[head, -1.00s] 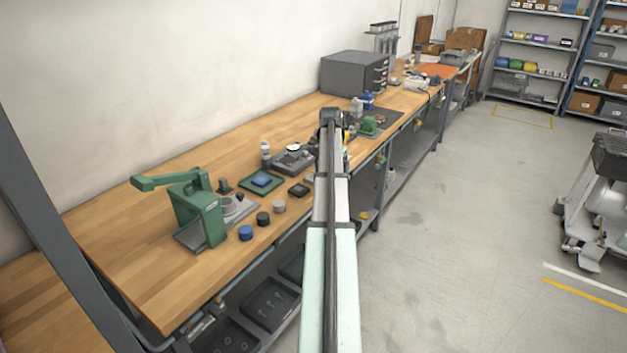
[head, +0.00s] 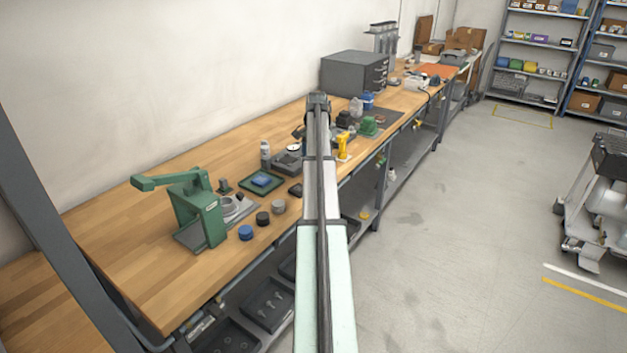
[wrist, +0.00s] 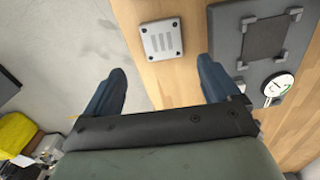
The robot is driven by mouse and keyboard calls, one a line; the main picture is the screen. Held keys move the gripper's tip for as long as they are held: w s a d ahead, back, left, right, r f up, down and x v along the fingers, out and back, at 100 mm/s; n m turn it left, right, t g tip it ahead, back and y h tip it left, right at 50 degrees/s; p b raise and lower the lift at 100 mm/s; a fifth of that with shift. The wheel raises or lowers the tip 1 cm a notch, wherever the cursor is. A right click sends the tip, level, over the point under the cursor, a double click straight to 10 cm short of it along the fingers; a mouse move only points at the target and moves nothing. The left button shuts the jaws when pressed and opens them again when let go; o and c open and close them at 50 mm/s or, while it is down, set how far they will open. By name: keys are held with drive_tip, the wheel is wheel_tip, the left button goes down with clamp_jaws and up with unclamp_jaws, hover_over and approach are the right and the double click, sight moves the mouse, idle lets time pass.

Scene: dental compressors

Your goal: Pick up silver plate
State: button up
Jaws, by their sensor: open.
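In the wrist view the silver plate (wrist: 162,39) lies flat on the wooden bench near its edge, with slots in its middle and a dark hole or screw at each corner. My gripper (wrist: 160,75) is open and empty, its two dark blue fingers wide apart. The plate shows beyond the fingertips, between their lines, slightly nearer the right finger, and is not touched. In the head view my arm hides the plate, and my gripper cannot be made out.
A grey fixture (wrist: 262,42) with a dial gauge (wrist: 278,84) sits right of the plate in the wrist view. In the head view a green press (head: 200,210), a green tray (head: 262,182) and a yellow item (head: 342,146) stand on the bench (head: 150,270).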

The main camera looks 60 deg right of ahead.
drive_tip(key=shift+w+a+f, duration=0.15)
drive_tip(key=shift+f, duration=1.55)
drive_tip(key=shift+w+a+f, duration=0.1)
drive_tip(key=shift+a+f, duration=0.05)
drive_tip(key=shift+f, duration=1.5)
drive_tip(key=c, duration=1.2)
drive_tip(key=shift+r, duration=0.1)
wheel_tip(320, 180, up, 10)
drive_tip(key=f, duration=0.1)
drive_tip(key=w+d+r, duration=0.1)
drive_tip(key=w+d, duration=0.1)
drive_tip(key=w, duration=1.2)
drive_tip(key=shift+d+n, duration=0.25)
drive_tip(key=shift+n, duration=0.15)
